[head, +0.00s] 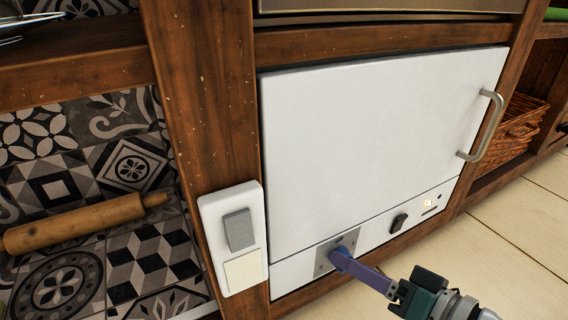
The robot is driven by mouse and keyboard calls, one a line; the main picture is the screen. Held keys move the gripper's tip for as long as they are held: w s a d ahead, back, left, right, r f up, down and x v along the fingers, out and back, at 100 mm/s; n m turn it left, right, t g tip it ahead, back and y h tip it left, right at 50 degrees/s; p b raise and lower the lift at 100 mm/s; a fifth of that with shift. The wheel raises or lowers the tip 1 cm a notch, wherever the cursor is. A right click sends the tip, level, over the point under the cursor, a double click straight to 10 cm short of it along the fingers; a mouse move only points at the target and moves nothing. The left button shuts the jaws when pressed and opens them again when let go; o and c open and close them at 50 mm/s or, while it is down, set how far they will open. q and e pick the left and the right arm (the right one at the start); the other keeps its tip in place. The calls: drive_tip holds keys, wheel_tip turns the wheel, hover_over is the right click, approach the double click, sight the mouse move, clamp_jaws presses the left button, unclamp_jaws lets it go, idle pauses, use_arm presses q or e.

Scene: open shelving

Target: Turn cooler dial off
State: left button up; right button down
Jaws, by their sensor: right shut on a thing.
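The cooler (370,150) is a white box with a closed door, set in a brown wooden frame. Its lower front strip carries a grey square plate (325,257), where the dial (337,252), a small blue piece, is mostly hidden by my right gripper. My right gripper (345,259) reaches in from the lower right, with long purple fingers ending at the plate. It is shut on the dial. The dial's exact angle cannot be told. A small light (428,203) glows on the strip's right end. My left gripper is not in view.
A metal door handle (490,125) sticks out at the right. A black switch (398,222) sits on the strip. A white wall switch (234,240) is on the left post. A rolling pin (75,224) lies on tiles at left; a wicker basket (512,128) stands at right.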

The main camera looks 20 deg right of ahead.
drive_tip(key=shift+r, duration=0.1)
drive_tip(key=n+h, duration=0.2)
drive_tip(key=n, duration=0.1)
drive_tip(key=n+h+p, duration=0.1)
drive_tip(key=n+h, duration=0.1)
drive_tip(key=n, duration=0.2)
drive_tip(key=a+n+h, duration=0.1)
drive_tip(key=n+h, duration=0.1)
drive_tip(key=n, duration=0.2)
drive_tip(key=shift+t+p, duration=0.35)
drive_tip(key=shift+t, duration=0.05)
idle(0.3)
drive_tip(key=shift+n, duration=0.3)
idle(0.3)
drive_tip(key=c, duration=0.5)
unclamp_jaws()
